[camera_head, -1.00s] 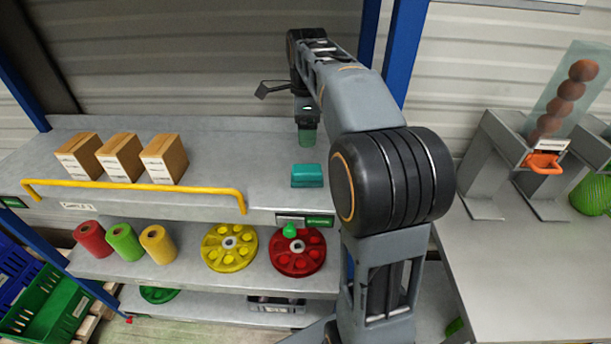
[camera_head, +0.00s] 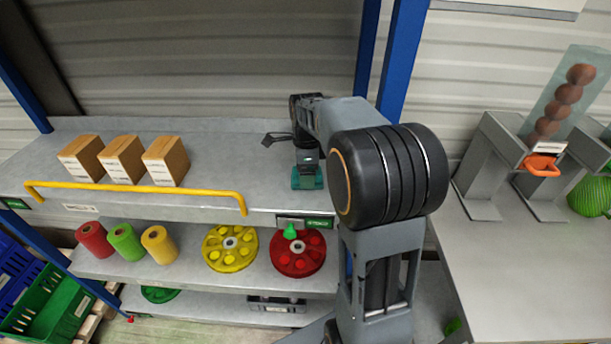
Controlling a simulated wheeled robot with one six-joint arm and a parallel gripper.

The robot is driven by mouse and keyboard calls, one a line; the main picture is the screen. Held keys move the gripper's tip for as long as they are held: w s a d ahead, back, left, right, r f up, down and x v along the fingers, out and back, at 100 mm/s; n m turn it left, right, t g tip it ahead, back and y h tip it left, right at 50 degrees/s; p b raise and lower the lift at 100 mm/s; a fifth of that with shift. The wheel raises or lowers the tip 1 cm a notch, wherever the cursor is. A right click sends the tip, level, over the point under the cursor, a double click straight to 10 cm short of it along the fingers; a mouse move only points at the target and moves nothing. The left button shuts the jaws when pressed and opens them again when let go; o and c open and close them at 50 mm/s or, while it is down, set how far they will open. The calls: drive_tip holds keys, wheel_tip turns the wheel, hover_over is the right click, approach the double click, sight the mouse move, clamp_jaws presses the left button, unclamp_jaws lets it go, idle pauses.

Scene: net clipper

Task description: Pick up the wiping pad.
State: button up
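The wiping pad is a small teal block (camera_head: 308,184) on the grey top shelf, near its front edge and right of the yellow rail. My gripper (camera_head: 307,168) is low over the pad, pointing down, and covers its upper middle. The pad's lower part and sides show around it. The fingers are too small and too overlapped with the pad to tell whether they are open or shut, or whether they touch it.
Three cardboard boxes (camera_head: 122,159) stand on the left of the top shelf (camera_head: 235,150) behind a yellow rail (camera_head: 140,187). Coloured rolls and a yellow (camera_head: 229,262) and a red (camera_head: 284,265) reel lie on the shelf below. A blue post (camera_head: 400,60) rises behind my arm.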

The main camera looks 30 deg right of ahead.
drive_tip(key=shift+f, duration=0.3)
drive_tip(key=c, duration=1.1)
drive_tip(key=shift+r, duration=0.55)
wheel_tip(320, 180, up, 2)
drive_tip(key=shift+r, duration=0.2)
drive_tip(key=s+a+r+b, duration=0.1)
drive_tip(key=s+r, duration=0.2)
drive_tip(key=s, duration=0.1)
drive_tip(key=s+a+r+b, duration=0.1)
drive_tip(key=s+r, duration=0.2)
drive_tip(key=s, duration=0.2)
drive_tip(key=s+a+r+b, duration=0.1)
drive_tip(key=s+r+b, duration=0.1)
drive_tip(key=s+r, duration=0.1)
drive_tip(key=shift+s+r, duration=0.25)
drive_tip(key=shift+s, duration=0.6)
